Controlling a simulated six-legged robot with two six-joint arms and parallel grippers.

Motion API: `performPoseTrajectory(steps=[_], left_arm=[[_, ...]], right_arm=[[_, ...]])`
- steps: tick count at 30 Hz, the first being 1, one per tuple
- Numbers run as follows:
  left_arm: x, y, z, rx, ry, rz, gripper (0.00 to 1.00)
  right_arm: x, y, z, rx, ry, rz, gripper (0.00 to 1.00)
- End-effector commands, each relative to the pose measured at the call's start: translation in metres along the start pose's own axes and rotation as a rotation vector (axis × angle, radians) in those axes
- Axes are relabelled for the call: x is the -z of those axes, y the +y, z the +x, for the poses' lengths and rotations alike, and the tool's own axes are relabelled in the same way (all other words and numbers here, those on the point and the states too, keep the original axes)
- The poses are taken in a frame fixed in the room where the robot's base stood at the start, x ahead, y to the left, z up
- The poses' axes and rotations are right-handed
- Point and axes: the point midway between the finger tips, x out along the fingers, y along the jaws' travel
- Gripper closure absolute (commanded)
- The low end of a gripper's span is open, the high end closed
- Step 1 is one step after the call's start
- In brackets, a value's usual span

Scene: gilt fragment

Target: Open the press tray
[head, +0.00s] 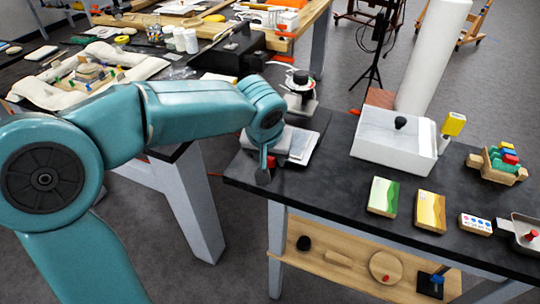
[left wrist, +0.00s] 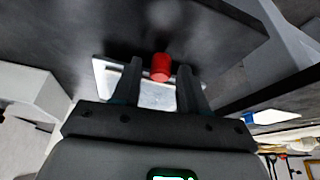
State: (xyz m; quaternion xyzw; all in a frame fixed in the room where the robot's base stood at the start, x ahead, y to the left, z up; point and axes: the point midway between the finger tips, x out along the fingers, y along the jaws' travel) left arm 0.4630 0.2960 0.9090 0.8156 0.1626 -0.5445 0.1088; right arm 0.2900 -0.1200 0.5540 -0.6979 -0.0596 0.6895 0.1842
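The press tray (head: 302,146) is a pale flat tray on the dark bench, by the bench's left edge. Its pale surface also shows in the left wrist view (left wrist: 155,97). A red knob (left wrist: 161,67) stands at the tray's edge; a bit of it shows in the head view (head: 271,161). My left gripper (head: 264,172) is at the knob, pointing down. In the left wrist view its two fingers are apart, one each side of the knob, with gaps visible. In the head view the gripper hides part of the tray. My right gripper is not in view.
A small press-like device (head: 300,90) stands behind the tray. A white box with a black knob (head: 394,145) is to the right. Green (head: 383,196) and yellow (head: 430,210) packs lie at the front. Bare bench lies between the tray and these packs.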

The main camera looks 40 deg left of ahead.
Motion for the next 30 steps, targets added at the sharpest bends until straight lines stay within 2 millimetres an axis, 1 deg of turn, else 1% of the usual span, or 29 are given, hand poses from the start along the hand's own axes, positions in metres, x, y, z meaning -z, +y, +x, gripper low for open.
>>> performPoseTrajectory(steps=[9,11,13,17,24,27,30], left_arm=[[-0.001,0.000,-0.001,0.000,0.000,0.001,0.49],[-0.001,0.000,-0.005,0.000,0.001,0.001,0.49],[0.000,0.000,-0.014,-0.001,0.002,0.000,0.49],[0.001,0.001,-0.043,-0.002,0.006,0.000,0.49],[0.001,0.001,-0.108,-0.003,0.005,0.002,0.49],[0.001,0.001,-0.131,-0.003,0.004,0.002,0.49],[0.001,0.001,-0.147,-0.002,0.002,0.001,0.49]], right_arm=[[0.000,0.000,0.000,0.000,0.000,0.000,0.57],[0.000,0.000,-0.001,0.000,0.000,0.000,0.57],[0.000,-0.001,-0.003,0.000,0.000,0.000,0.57],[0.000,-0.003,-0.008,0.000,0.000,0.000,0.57],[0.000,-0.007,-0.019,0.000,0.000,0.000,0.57],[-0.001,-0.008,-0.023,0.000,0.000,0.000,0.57],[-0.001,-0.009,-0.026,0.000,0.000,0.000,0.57]])
